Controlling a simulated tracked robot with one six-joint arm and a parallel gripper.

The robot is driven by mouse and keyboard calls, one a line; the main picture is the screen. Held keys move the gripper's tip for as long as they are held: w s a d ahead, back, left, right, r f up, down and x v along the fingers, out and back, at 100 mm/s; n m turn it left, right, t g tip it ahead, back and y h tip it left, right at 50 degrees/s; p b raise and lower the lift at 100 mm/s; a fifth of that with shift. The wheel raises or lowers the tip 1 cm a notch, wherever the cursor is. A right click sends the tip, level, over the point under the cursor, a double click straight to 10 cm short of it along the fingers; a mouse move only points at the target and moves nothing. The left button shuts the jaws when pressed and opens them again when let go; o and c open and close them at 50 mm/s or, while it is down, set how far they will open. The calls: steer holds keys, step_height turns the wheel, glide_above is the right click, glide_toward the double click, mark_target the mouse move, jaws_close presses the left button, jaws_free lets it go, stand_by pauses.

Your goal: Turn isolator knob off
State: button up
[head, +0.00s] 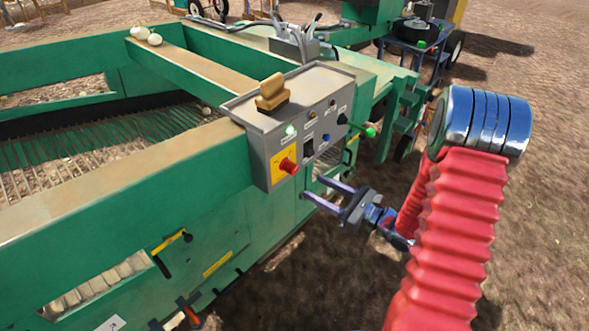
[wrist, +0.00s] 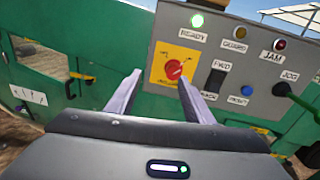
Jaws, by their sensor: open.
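The isolator knob (head: 288,166) is red and sits on a yellow plate on the front of a grey control box (head: 262,165). In the wrist view the knob (wrist: 174,69) shows beyond the fingertips, nearer the right finger, with part of its yellow plate (wrist: 160,58) visible. My gripper (head: 312,188) is open and empty, below and to the right of the knob in the head view. It also shows in the wrist view (wrist: 160,77), with its fingers pointing at the panel and the right fingertip covering the plate's lower edge. I cannot tell the exact gap to the knob.
A black FWD/BACK switch (wrist: 214,82), a blue button (wrist: 246,90) and a JOG lever (wrist: 283,89) sit right of the knob. A green READY light (wrist: 197,21) glows above. Green machine frame (head: 150,190) spans the left.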

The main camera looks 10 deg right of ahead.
mark_target(296, 170)
steer(key=d+f+m, duration=0.1)
steer(key=d+t+h, duration=0.1)
steer(key=shift+w+d+f+m, duration=0.3)
steer(key=shift+w+f+m, duration=0.05)
steer(key=shift+f+m, duration=0.05)
steer(key=x, duration=1.4)
steer(key=shift+d, duration=0.2)
steer(key=c, duration=1)
steer(key=shift+d, duration=0.25)
steer(key=shift+a, duration=0.1)
steer(key=shift+c, duration=0.2)
